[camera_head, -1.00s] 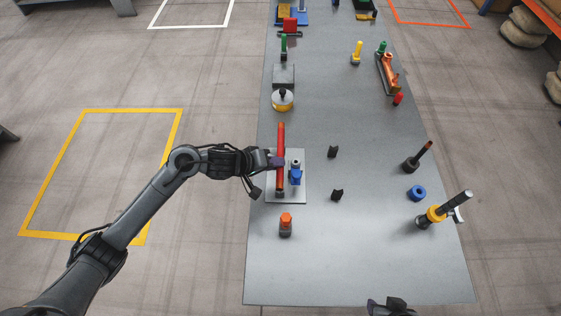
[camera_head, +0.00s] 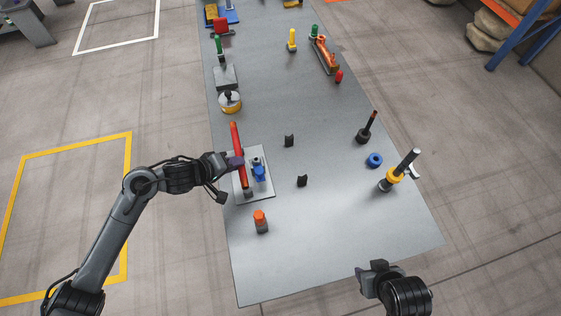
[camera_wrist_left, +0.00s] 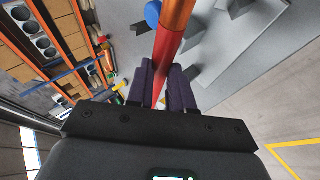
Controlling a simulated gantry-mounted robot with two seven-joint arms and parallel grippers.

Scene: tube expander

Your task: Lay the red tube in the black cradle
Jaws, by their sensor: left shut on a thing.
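In the left wrist view the tube (camera_wrist_left: 165,55) runs between the purple finger pads (camera_wrist_left: 164,85). The black cradle appears as two small notched blocks, a far one (camera_head: 289,141) and a near one (camera_head: 302,180), right of the plate and empty. My right gripper (camera_head: 368,283) is beyond the table's near right edge; its fingers are unclear.
A blue clamp-like part (camera_head: 259,172) stands on the plate (camera_head: 263,194) close to the tube. An orange-topped post (camera_head: 260,220) is nearer. A blue ring (camera_head: 375,160), a dark rod on a base (camera_head: 367,130) and a yellow-collared tool (camera_head: 396,177) are right. The near table is clear.

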